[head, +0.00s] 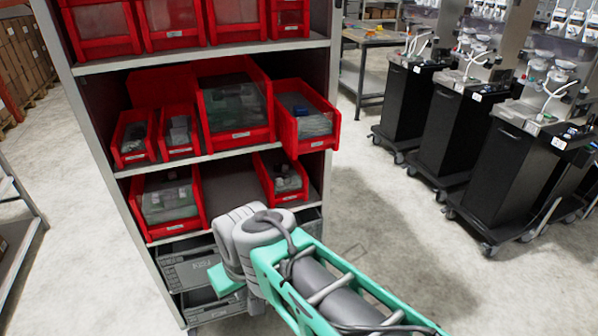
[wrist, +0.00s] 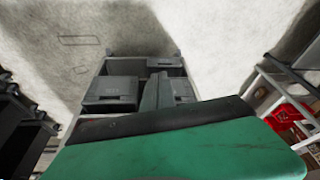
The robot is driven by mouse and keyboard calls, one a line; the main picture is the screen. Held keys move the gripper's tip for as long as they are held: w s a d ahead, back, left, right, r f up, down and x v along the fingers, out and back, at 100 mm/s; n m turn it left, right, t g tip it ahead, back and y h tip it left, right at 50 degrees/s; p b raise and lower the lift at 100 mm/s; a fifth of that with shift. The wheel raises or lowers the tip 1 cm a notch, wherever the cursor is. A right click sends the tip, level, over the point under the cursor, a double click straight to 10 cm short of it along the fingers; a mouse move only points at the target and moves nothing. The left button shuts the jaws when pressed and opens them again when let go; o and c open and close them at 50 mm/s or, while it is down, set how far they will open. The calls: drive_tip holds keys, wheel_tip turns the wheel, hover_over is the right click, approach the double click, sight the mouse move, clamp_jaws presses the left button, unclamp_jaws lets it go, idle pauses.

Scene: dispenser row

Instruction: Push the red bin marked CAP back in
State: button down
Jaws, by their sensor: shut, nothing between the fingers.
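Several red bins stand on the shelf rack, and their white labels are too small to read, so I cannot tell which one says CAP. On the middle shelf, the right-hand red bin (head: 306,117) sticks out past the shelf's front edge, tilted downward. The large red bin (head: 236,105) beside it also reaches forward. Two small red bins (head: 134,137) (head: 180,132) sit left of them. My gripper (head: 225,281) is low in front of the rack, below the red bins and apart from them. In the wrist view its shut, empty fingers (wrist: 158,90) point at grey crates.
The lower shelf holds a left red bin (head: 168,202) and a right red bin (head: 281,178) with a gap between. Grey crates (head: 188,267) sit at the bottom. Black dispenser carts (head: 464,130) stand at the right. The floor between rack and carts is clear.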

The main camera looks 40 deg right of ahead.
drive_tip(key=w+d+m+t+y+p, duration=0.2)
drive_tip(key=w+d+m+t, duration=0.3)
drive_tip(key=w, duration=0.5)
drive_tip(key=m+t+h+p, duration=0.3)
drive_tip(key=m+t+h, duration=0.5)
drive_tip(key=m, duration=0.8)
approach(317, 144)
drive_tip(key=shift+t+y, duration=0.4)
drive_tip(key=shift+t, duration=0.1)
drive_tip(key=x, duration=0.2)
drive_tip(key=p+x, duration=0.1)
drive_tip(key=x, duration=0.3)
drive_tip(key=shift+s+d+f, duration=0.1)
drive_tip(key=shift+d+f, duration=0.2)
drive_tip(key=shift+p+x, duration=0.45)
drive_tip(key=shift+x, duration=5.85)
drive_tip(key=b+v, duration=0.1)
drive_tip(key=v, duration=0.8)
drive_tip(key=shift+b, duration=0.35)
